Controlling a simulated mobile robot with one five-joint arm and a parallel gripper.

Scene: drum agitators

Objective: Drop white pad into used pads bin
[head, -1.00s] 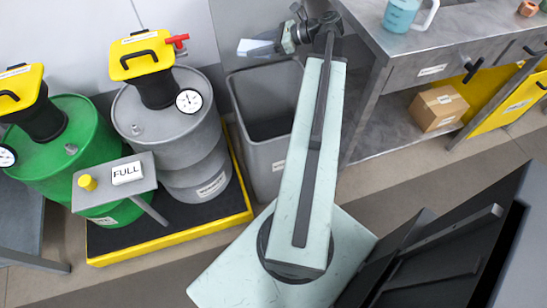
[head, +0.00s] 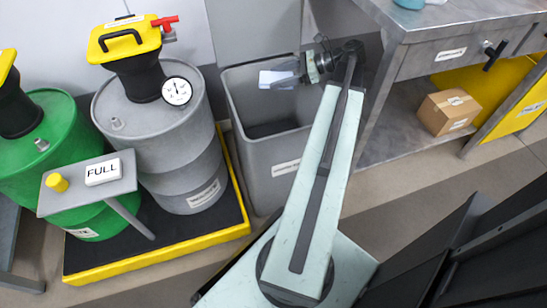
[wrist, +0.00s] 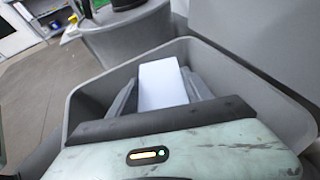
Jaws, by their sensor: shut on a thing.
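The white pad (wrist: 162,84) is held between the two fingers of my gripper (head: 282,76) and sticks out past their tips in the wrist view. It also shows as a pale piece in the head view (head: 276,78). My gripper is shut on it. The grey open-topped bin (head: 243,165) stands on the floor, with a label on its front. In the head view the gripper and pad appear over the bin's opening. In the wrist view the bin's rim (wrist: 225,62) surrounds the pad and fingers. The label is too small to read.
A grey drum (head: 160,140) and a green drum (head: 50,160) with yellow-topped agitators stand left on a yellow-edged pallet (head: 160,262). A "FULL" sign (head: 103,172) is in front. A metal bench (head: 400,50) is right of the bin, with a cardboard box (head: 448,110) on its shelf.

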